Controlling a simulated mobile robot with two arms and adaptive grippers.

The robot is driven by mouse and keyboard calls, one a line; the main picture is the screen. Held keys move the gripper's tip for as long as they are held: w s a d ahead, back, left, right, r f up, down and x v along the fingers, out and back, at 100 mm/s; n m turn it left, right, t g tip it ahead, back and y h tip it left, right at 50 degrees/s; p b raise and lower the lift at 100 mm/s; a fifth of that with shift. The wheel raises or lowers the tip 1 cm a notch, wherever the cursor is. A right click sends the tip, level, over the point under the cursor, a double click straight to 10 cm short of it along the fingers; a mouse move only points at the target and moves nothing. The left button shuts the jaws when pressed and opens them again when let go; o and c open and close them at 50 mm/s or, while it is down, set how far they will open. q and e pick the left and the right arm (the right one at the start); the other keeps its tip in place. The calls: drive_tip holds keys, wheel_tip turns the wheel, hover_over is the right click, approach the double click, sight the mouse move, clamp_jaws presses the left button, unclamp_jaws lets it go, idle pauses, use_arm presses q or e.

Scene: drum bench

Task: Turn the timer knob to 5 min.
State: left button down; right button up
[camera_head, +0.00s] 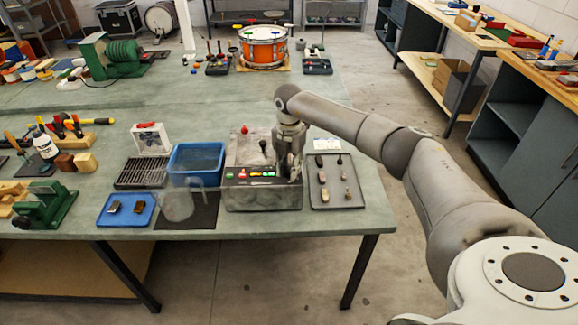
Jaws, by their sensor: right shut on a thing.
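The grey machine box (262,196) with a front control panel stands near the front edge of the bench. Its panel carries several small coloured controls in green, red and yellow. My right gripper (291,177) points down at the right end of this panel. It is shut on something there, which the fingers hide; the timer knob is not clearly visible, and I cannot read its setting. A black-knobbed lever (263,146) and a red knob (244,129) stand up from the box top. My left gripper is not in view.
A grey tray (318,202) with several small parts lies right of the box. A blue bin (196,158), a clear jug (179,204) and a blue tray (126,222) stand to the left. An orange drum (263,49) is at the back. The bench middle is clear.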

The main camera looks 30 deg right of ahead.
sight(289, 169)
drive_tip(key=shift+w+r+m, duration=0.1)
drive_tip(key=shift+r+m, duration=0.05)
drive_tip(key=shift+m, duration=0.25)
drive_tip(key=o, duration=1.1)
drive_tip(key=shift+c, duration=0.2)
wheel_tip(289, 169, up, 12)
